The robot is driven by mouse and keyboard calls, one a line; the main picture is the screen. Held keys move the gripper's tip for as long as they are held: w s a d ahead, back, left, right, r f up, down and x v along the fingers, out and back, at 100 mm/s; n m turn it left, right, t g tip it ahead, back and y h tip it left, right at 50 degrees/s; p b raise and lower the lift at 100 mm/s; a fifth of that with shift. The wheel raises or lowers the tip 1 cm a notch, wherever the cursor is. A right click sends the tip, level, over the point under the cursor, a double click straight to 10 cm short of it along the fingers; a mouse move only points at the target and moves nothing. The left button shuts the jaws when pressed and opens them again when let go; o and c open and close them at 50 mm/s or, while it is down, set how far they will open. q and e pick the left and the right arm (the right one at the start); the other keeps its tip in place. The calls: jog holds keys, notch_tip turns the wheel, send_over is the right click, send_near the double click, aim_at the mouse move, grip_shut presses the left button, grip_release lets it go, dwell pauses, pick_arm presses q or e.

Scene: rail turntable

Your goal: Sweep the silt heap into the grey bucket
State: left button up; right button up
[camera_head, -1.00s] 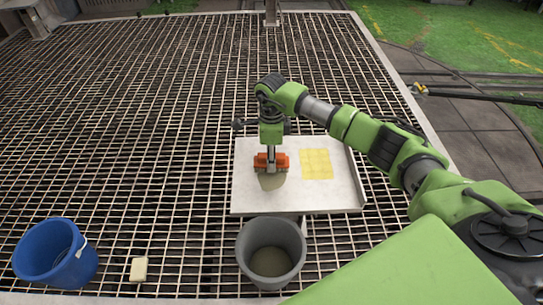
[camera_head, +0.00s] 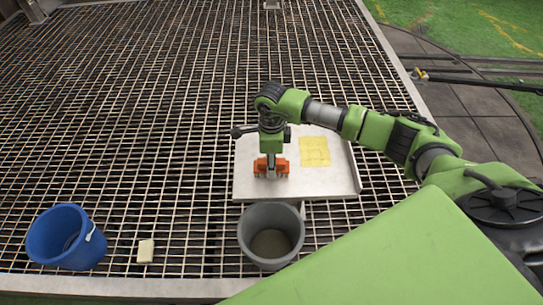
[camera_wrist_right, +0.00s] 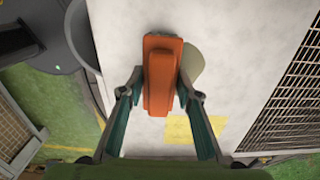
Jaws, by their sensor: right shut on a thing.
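My right gripper (camera_head: 271,158) points down over a white tray (camera_head: 245,183) and is shut on an orange brush (camera_head: 284,167). In the right wrist view the gripper (camera_wrist_right: 159,86) holds the brush (camera_wrist_right: 161,56) between its two fingers. The pale beige silt heap (camera_wrist_right: 194,62) shows there beside and partly behind the brush, on the tray. In the head view the brush and gripper hide the heap. The grey bucket (camera_head: 244,240) stands open at the tray's near edge, with a dull brownish inside. I cannot tell whether silt is in it. My left gripper is not in view.
A yellow square patch (camera_head: 314,151) lies on the tray, right of the brush. The tray's right side has a raised edge. A blue bucket (camera_head: 50,240) and a cream block (camera_head: 145,251) stand at the left on the metal grating (camera_head: 120,130), which is otherwise clear.

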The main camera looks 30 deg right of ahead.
jog(key=shift+s+a+p, duration=0.25)
jog(key=shift+s+a, duration=0.05)
jog(key=shift+s, duration=0.2)
jog(key=shift+s+a+p, duration=0.25)
jog(key=shift+s, duration=0.25)
jog(key=shift+s+a+f, duration=0.15)
jog(key=shift+s+a, duration=0.25)
jog(key=shift+s, duration=0.3)
jog(key=shift+r+p, duration=0.8)
jog(key=shift+r, duration=0.25)
